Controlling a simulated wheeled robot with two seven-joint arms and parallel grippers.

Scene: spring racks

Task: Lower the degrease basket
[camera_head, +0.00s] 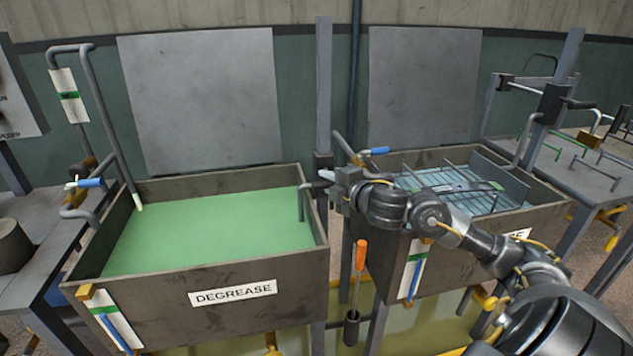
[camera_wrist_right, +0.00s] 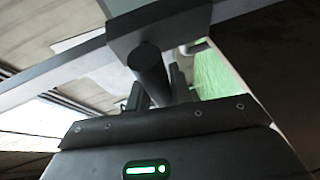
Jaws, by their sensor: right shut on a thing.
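The degrease tank (camera_head: 185,312) at left centre holds flat green liquid (camera_head: 215,230) and bears a DEGREASE label (camera_head: 232,293). Between the tanks, a grey upright post (camera_head: 324,90) carries a dark sliding block with a bent hanger rod (camera_head: 301,205) reaching down over the tank's right side. No basket shows in this tank; the green surface hides what lies below. My right gripper (camera_head: 332,177) is at the post, shut on the dark round handle (camera_wrist_right: 147,68) of the sliding block (camera_wrist_right: 160,28). My left gripper is not in view.
The second tank (camera_head: 455,255), its label partly hidden by my right arm, holds a wire basket (camera_head: 440,180). A right post carries another block (camera_head: 552,103). Pipes with blue-handled valves (camera_head: 88,183) stand at left. An orange-handled tool (camera_head: 360,256) hangs between the tanks.

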